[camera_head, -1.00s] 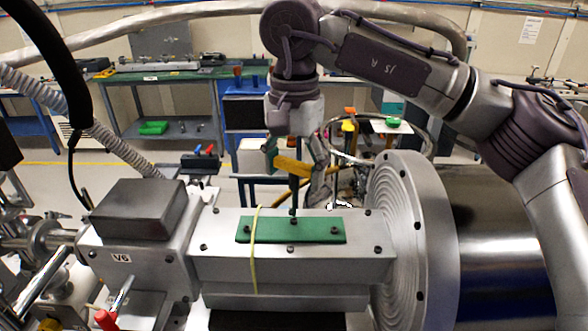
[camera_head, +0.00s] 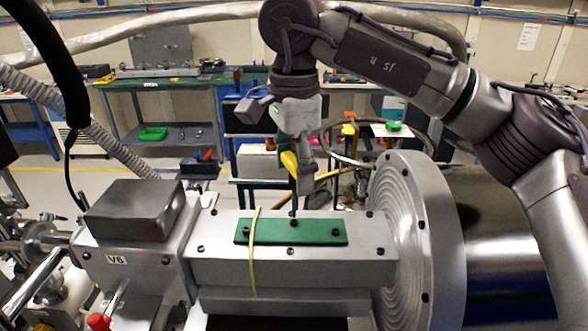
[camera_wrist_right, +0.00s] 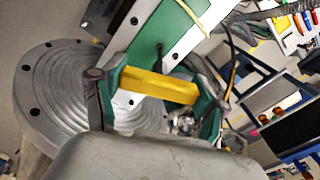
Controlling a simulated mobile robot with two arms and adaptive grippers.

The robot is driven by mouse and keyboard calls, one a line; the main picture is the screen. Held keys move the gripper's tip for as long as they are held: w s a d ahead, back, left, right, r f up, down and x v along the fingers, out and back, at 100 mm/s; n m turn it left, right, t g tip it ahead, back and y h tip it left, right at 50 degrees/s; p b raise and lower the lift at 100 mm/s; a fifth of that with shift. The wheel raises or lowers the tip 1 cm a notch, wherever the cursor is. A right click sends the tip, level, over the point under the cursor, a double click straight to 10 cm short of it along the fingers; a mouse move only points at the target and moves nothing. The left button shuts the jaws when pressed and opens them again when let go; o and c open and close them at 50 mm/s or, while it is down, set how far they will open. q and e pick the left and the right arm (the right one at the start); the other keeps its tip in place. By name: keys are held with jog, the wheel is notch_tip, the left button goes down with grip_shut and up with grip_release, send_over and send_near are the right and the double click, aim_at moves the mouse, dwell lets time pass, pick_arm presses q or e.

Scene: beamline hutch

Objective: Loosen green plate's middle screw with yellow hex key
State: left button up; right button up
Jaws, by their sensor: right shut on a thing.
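The green plate (camera_head: 270,233) lies flat on top of the metal block, with a screw near each end and one in the middle (camera_head: 293,222). My right gripper (camera_head: 296,160) is above the plate, shut on the yellow handle of the hex key (camera_head: 289,164). The key's dark shaft points straight down and its tip appears to meet the middle screw; the exact seating is too small to tell. In the right wrist view the yellow handle (camera_wrist_right: 158,88) lies across between the green-lined fingers, with the green plate (camera_wrist_right: 150,45) beyond it. My left gripper is not in view.
A thin yellow band (camera_head: 253,255) crosses the plate's left part.

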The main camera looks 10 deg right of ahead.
jog(key=shift+f+b, duration=0.4)
jog(key=shift+f, duration=0.2)
dwell(0.6)
jog(key=shift+r+n+p, duration=0.2)
jog(key=shift+n+p, duration=0.3)
jog(key=shift+n, duration=1)
jog(key=shift+f+n, duration=0.1)
jog(key=shift+n, duration=0.5)
jog(key=shift+n+p, duration=0.7)
jog(key=shift+n, duration=1.3)
